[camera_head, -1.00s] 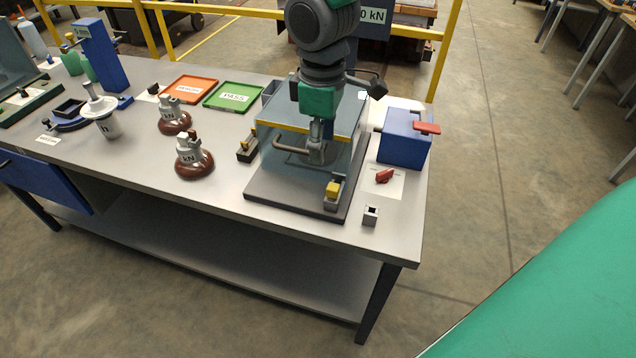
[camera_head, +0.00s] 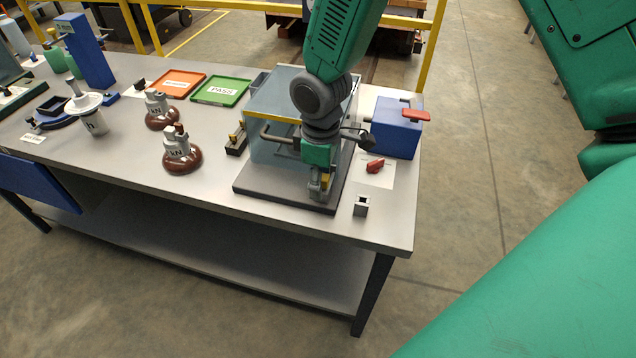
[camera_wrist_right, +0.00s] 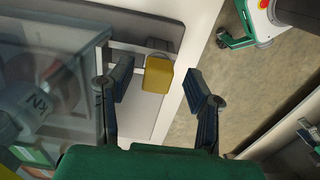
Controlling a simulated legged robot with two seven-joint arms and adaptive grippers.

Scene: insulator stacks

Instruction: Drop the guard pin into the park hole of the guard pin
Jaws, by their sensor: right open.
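The guard pin shows as a yellow block-shaped head (camera_wrist_right: 158,73) in the right wrist view, at the front corner of the test rig's dark base (camera_head: 285,192). My right gripper (camera_head: 321,192) is over that corner and hides most of the pin in the head view. A small grey block with a dark square hole (camera_head: 361,206), which may be the park hole, stands on the table to the right.
The clear guard box (camera_head: 272,108) stands on the base behind my gripper. A blue box with a red handle (camera_head: 398,135) and a red piece on a white card (camera_head: 375,166) are to the right. Two brown insulators (camera_head: 181,158) stand left. The table's front edge is close.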

